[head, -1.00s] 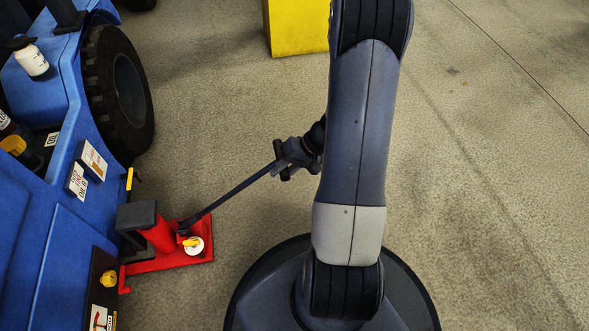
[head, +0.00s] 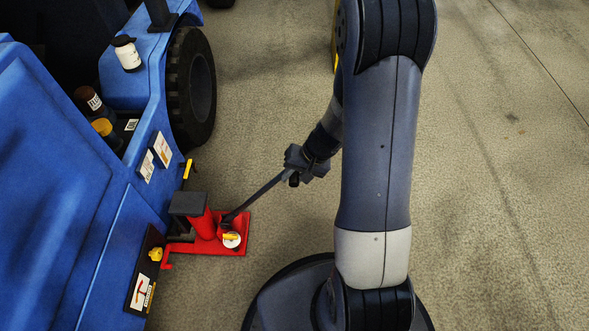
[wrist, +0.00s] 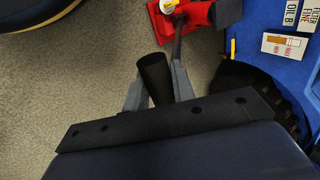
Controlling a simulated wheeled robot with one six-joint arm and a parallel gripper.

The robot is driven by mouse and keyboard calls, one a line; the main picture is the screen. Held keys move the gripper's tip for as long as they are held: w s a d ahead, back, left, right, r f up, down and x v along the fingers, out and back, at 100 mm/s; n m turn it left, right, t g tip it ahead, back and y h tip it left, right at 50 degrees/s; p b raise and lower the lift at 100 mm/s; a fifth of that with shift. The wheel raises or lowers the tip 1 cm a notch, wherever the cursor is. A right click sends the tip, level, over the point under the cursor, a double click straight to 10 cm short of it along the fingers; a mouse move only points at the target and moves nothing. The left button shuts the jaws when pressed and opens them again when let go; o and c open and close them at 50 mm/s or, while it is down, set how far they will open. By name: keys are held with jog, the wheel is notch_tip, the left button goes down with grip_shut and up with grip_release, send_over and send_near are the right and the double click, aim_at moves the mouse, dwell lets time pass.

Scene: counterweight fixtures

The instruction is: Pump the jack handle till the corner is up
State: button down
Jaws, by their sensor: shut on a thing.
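The red jack (head: 236,219) stands on the floor beside the blue vehicle (head: 60,190), with its dark top block (head: 187,203) close against the vehicle's side. Its dark handle (head: 258,193) slants up and right from the base to my gripper (head: 292,174). In the wrist view, my gripper (wrist: 158,92) is shut on the black grip of the handle (wrist: 154,72), which lies between its two grey fingers. The red jack base (wrist: 195,14) shows at the top there. A white disc with a yellow knob (head: 231,240) sits on the base. Whether the corner is lifted is unclear.
The vehicle's tyre (head: 192,88) is behind the jack. Bottles, including a white one (head: 127,54), and small boxes (head: 161,149) are on the vehicle. A yellow knob on a dark panel (head: 155,254) is left of the jack. The floor on the right is clear.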

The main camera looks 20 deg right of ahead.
jog(key=shift+d, duration=0.1)
jog(key=shift+d+f+b, duration=0.2)
jog(key=shift+f+b, duration=0.15)
jog(key=shift+b, duration=0.3)
jog(key=s+d+f+y+b, duration=0.2)
jog(key=d+f+b, duration=0.5)
jog(key=b, duration=0.4)
jog(key=shift+s+d+t+y, duration=0.3)
jog(key=shift+d+t, duration=0.1)
jog(key=shift+b, duration=0.3)
